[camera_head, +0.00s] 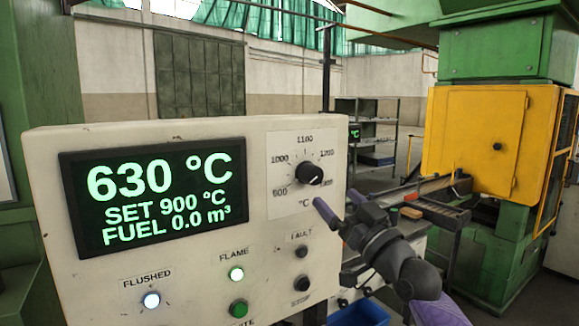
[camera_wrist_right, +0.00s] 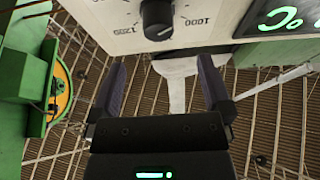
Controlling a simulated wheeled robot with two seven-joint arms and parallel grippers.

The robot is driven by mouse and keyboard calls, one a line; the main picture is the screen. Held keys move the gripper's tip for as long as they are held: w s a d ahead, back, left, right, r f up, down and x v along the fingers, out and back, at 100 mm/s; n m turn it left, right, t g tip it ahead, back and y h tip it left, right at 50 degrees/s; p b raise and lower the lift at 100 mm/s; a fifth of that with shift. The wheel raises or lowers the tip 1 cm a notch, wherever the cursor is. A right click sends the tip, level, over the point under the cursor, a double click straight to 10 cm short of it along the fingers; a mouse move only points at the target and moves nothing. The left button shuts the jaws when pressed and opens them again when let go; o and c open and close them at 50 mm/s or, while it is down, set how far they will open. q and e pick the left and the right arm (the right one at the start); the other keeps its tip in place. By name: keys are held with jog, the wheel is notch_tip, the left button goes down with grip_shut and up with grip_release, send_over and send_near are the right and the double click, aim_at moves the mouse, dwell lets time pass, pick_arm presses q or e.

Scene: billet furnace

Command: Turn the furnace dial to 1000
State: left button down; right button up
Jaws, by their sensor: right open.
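The furnace dial (camera_head: 309,173) is a black round knob on a white scale plate with marks including 1000, 1100 and 1200. A small white mark shows at its lower right; I cannot tell exactly where it points. The display (camera_head: 155,195) reads 630 °C, SET 900 °C and FUEL 0.0 m³. My right gripper (camera_head: 340,204) is open and empty, below and right of the dial and apart from it. In the right wrist view the dial (camera_wrist_right: 157,18) sits at the top, beyond the open fingers (camera_wrist_right: 163,82). My left gripper is not in view.
The white panel (camera_head: 262,225) also carries a lit FLUSHED lamp (camera_head: 152,300), a lit FLAME lamp (camera_head: 236,273), a green button (camera_head: 239,308) and FAULT-side dark knobs (camera_head: 301,252). A yellow and green machine (camera_head: 475,135) stands at right. A blue bin (camera_head: 358,314) is below.

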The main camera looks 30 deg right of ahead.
aim_at(317, 179)
jog(key=x, duration=0.7)
jog(key=shift+w+d+f, duration=0.1)
jog(key=shift+w+f, duration=0.05)
jog(key=shift+w, duration=0.05)
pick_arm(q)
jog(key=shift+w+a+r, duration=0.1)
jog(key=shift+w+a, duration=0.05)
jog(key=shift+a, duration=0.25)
pick_arm(e)
jog(key=shift+x, duration=0.75)
